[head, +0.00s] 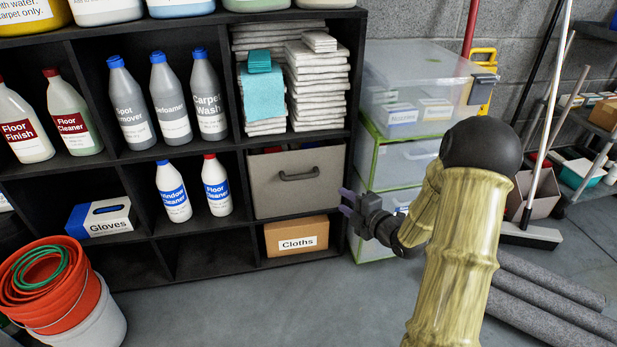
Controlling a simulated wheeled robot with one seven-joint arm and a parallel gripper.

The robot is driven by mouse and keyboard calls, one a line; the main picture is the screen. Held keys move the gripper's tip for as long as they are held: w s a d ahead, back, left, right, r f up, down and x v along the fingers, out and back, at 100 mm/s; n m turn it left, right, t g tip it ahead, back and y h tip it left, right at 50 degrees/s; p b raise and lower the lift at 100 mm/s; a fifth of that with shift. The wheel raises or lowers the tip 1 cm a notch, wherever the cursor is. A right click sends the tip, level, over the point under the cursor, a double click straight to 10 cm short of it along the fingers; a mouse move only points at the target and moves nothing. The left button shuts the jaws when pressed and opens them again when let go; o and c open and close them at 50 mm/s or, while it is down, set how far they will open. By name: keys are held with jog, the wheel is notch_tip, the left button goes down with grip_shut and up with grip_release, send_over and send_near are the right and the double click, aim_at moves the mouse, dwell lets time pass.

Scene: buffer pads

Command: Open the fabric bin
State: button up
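The fabric bin (296,199) is a grey-beige drawer-like box with a dark handle (299,175) on its front. It sits in a cubby of the black shelf, below the stacked cloths, and its front looks about level with the shelf face. Dark and reddish items show in the gap above its rim. My gripper (346,202) is just right of the bin, in front of the shelf's right side, with purplish fingers pointing left. The fingers look spread a little apart with nothing between them. It appears apart from the handle.
Clear plastic drawers (405,160) stand right of the shelf, behind my arm. Orange and white buckets (100,318) stand at the lower left. Grey rolls (545,310) lie at the lower right. Floor before the shelf is clear.

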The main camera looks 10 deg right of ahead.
jog(key=b, duration=0.7)
send_near(303, 178)
jog(key=x, duration=0.7)
jog(key=shift+w+a+f, duration=0.1)
jog(key=shift+w+f, duration=0.05)
jog(key=shift+w, duration=0.45)
jog(key=shift+a, duration=0.15)
jog(key=shift+w, duration=0.1)
grip_shut()
